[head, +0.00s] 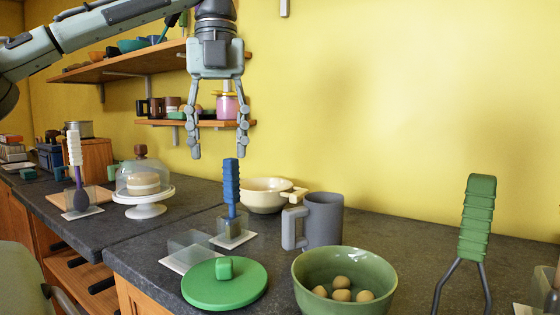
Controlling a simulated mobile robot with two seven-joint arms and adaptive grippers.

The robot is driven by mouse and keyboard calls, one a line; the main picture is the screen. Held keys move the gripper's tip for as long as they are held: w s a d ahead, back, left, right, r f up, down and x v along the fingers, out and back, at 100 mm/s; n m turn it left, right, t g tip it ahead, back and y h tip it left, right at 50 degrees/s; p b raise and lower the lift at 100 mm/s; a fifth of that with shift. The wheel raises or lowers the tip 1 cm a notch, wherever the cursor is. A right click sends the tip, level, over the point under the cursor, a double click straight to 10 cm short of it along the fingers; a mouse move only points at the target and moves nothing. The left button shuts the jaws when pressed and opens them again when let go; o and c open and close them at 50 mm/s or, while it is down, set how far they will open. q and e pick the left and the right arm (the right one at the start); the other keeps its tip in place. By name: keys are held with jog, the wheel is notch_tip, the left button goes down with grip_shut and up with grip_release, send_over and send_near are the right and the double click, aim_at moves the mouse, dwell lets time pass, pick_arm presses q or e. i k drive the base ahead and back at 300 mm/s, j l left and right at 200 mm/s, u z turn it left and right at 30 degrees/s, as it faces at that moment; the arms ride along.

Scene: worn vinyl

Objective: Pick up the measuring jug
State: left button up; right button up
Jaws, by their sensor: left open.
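A grey jug (323,220) with a squared handle on its left side stands upright on the dark counter (410,250). It looks like the measuring jug, though I see no markings on it. My left gripper (219,155) points down from above with its two fingers spread apart and nothing between them. It is up and to the left of the jug, in front of the yellow wall and lower shelf, and clear of the counter. My right gripper is not in view.
A cream bowl (262,196) with a handle sits just behind the jug. A green bowl (345,293) of round balls and a green lid (225,286) are in front. A blue-handled utensil (231,185) stands to the left, a green-handled one (478,220) to the right.

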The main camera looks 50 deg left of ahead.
aim_at(322, 212)
jog(key=k, duration=1)
